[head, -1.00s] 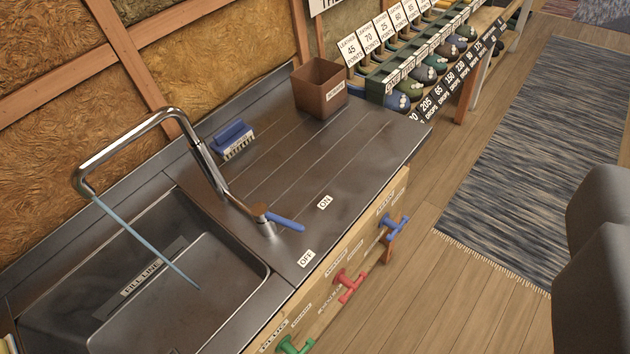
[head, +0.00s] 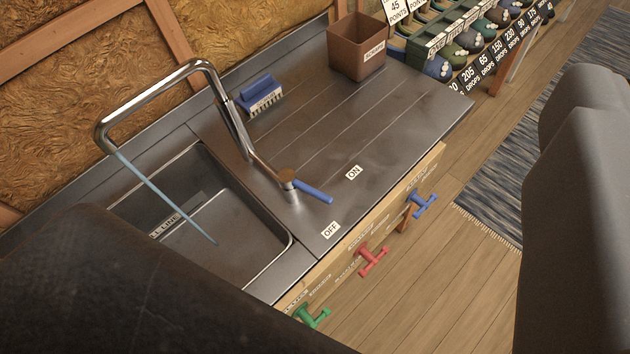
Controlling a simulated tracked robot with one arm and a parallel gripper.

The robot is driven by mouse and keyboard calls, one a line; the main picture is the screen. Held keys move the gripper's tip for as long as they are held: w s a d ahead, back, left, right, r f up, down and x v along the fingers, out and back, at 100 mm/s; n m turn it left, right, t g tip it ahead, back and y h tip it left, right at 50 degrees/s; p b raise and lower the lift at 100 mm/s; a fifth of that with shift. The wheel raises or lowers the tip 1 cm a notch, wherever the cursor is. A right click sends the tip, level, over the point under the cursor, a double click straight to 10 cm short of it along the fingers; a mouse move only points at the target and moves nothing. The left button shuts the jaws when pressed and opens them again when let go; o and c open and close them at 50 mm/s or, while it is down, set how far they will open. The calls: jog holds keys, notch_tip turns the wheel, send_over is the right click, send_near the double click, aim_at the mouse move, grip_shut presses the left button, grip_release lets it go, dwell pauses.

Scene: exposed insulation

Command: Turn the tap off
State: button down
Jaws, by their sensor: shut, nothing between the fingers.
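The chrome tap (head: 232,120) stands at the right rim of the sink (head: 285,250), its bent spout reaching left over the basin. A thin blue stream of water (head: 165,195) runs from the spout into the basin. The tap's blue lever (head: 313,191) points right from the base, its tip between the ON label (head: 354,172) and the OFF label (head: 330,230). No gripper fingers can be made out, and nothing touches the lever. A large dark shape covers the lower left and hides part of the sink. A grey rounded shape fills the right side.
A blue brush (head: 260,95) and a brown square bin (head: 358,48) stand on the metal counter (head: 400,120). Green (head: 312,317), red (head: 373,259) and blue (head: 424,204) handles stick out of the wooden front. Wooden floor lies to the right, with a striped rug (head: 490,205).

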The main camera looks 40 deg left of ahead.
jog(key=w+a+f+g+p, duration=0.25)
jog(key=w+a+f, duration=0.25)
jog(key=w+f, duration=0.4)
jog(key=m+g+p, duration=0.1)
jog(key=g+p, duration=0.4)
jog(key=g, duration=0.4)
send_over(305, 188)
jog(key=w+d, duration=0.2)
jog(key=d, duration=0.1)
notch_tip(305, 188, down, 28)
jog(key=x, duration=0.9)
jog(key=shift+w+f+b, duration=0.1)
jog(key=shift+f+b, duration=0.15)
jog(key=shift+b, duration=0.1)
jog(key=shift+s+a+r, duration=0.1)
jog(key=shift+s, duration=0.35)
jog(key=shift+s+a+r, duration=0.1)
jog(key=shift+s, duration=0.3)
jog(key=shift+s+f, duration=0.1)
jog(key=shift+s, duration=0.25)
jog(key=shift+s+a, duration=0.1)
jog(key=shift+s, duration=0.65)
